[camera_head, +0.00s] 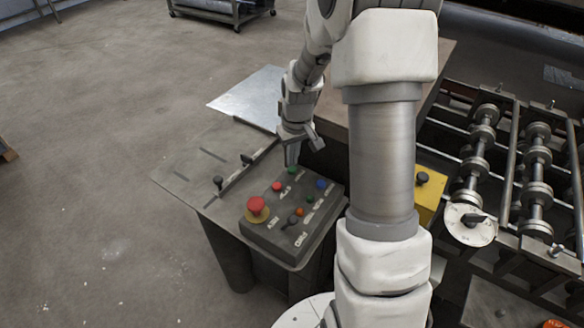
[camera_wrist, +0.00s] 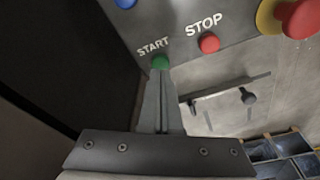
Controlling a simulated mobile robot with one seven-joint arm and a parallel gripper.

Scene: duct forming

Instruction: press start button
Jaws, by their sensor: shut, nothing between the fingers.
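The green start button (camera_head: 292,169) sits on the dark control box (camera_head: 262,234) at its far edge. In the wrist view the green button (camera_wrist: 160,62) lies under the word START. My gripper (camera_head: 291,163) points down at it with its fingers shut and empty. In the wrist view the fingertips of my gripper (camera_wrist: 160,74) overlap the lower edge of the button. I cannot tell whether they touch it.
The red stop button (camera_wrist: 209,43) is close beside the start button. A large red button on a yellow base (camera_head: 257,206) and several smaller knobs share the box. A metal sheet (camera_head: 248,97) lies behind. Rollers (camera_head: 484,135) stand at right.

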